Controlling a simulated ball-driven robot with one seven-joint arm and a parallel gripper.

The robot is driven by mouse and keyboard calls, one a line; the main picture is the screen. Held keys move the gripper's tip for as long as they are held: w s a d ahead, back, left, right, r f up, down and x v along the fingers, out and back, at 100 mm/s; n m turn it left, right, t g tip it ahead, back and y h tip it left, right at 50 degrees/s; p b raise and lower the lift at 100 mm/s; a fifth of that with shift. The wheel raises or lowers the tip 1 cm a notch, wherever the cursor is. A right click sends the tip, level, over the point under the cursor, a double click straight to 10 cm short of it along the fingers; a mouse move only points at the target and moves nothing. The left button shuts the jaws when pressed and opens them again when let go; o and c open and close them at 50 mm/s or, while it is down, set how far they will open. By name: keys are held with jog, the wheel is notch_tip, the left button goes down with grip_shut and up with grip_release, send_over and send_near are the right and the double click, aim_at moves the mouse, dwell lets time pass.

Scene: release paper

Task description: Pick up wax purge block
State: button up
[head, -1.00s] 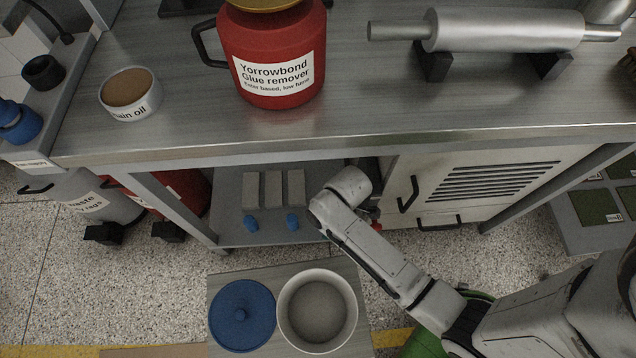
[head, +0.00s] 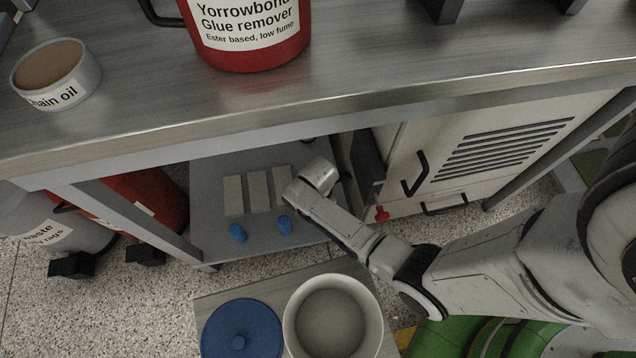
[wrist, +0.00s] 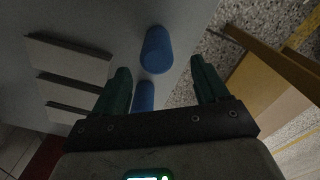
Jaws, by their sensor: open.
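Several small pieces lie on the grey lower shelf (head: 210,165) under the bench. Three pale grey bars stand side by side, the left one (head: 233,195), middle one (head: 259,191) and right one (head: 282,182). Two blue rounded pieces, left (head: 237,233) and right (head: 285,225), lie in front of them. I cannot tell by label which is the wax purge block. In the wrist view my gripper (wrist: 160,64) is open and empty above the shelf. One blue piece (wrist: 155,50) shows near the fingertips, the other (wrist: 143,97) between the fingers. The bars (wrist: 68,55) are to the left.
The bench top (head: 400,70) overhangs the shelf. A louvred cabinet (head: 480,150) stands right of the shelf, a red container (head: 145,195) left. In front are a pale round pot (head: 333,318) and a blue lid (head: 241,330). A glue remover jug (head: 250,35) stands on the bench.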

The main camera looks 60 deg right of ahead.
notch_tip(320, 180, down, 3)
jog(key=shift+r+b, duration=0.1)
jog(key=shift+b, duration=0.4)
jog(key=f+b, duration=0.2)
jog(key=f, duration=0.1)
jog(key=f+b, duration=0.1)
jog(key=f, duration=0.1)
jog(key=shift+d+f, duration=0.15)
jog(key=shift+d, duration=0.25)
jog(key=c, duration=1.2)
